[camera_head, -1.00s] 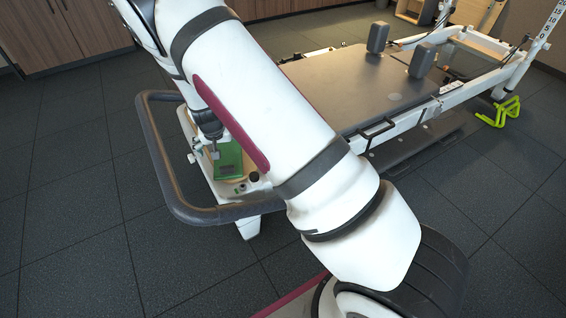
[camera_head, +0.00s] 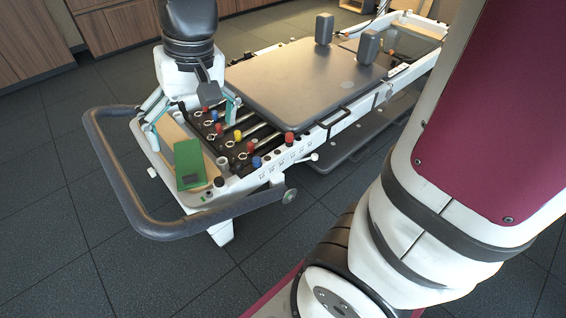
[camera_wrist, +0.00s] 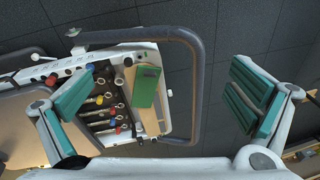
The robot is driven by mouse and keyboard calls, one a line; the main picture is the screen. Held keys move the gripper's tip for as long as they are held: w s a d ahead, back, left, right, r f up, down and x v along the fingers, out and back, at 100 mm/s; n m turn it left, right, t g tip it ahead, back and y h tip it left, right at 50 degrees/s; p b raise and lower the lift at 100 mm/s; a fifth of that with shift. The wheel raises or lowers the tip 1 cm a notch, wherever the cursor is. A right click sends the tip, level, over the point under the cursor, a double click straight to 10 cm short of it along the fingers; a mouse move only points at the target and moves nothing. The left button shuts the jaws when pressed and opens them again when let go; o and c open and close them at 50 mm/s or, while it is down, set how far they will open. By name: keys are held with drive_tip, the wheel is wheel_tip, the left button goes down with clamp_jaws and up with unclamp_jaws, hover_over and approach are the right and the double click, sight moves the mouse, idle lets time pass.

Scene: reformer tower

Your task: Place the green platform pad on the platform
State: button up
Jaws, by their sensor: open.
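The green platform pad (camera_head: 188,164) lies on the light wooden platform (camera_head: 172,131) at the near end of the reformer. It covers one part of the platform and sits slightly skewed to it, close to the outer edge. Bare wood of the platform (camera_wrist: 150,119) shows beside the pad in the wrist view, where the green pad (camera_wrist: 146,86) appears flat. My gripper (camera_head: 190,118) is open and empty, above the reformer's end. In the wrist view its teal fingers stand wide apart, with the pad seen between them and apart from both.
A curved grey bar (camera_head: 135,205) loops around the platform end. Springs with coloured knobs (camera_head: 238,136) lie between the platform and the padded carriage (camera_head: 300,77). Two upright shoulder rests (camera_head: 368,47) stand on the carriage. Dark tiled floor beside the reformer is clear.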

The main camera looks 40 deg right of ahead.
drive_tip(key=s+d+r+n, duration=0.1)
drive_tip(key=s, duration=1)
drive_tip(key=s+d+r+g+h, duration=0.1)
drive_tip(key=s+d+r, duration=0.1)
drive_tip(key=s, duration=0.9)
drive_tip(key=shift+s+n+h, duration=0.3)
drive_tip(key=shift+s+n, duration=0.05)
drive_tip(key=shift+n, duration=0.05)
wheel_tip(320, 180, up, 28)
drive_tip(key=t+p, duration=0.3)
drive_tip(key=p, duration=2.3)
drive_tip(key=shift+d+r+t+p, duration=0.15)
drive_tip(key=shift+d+t+p, duration=0.15)
drive_tip(key=shift+d+p, duration=0.05)
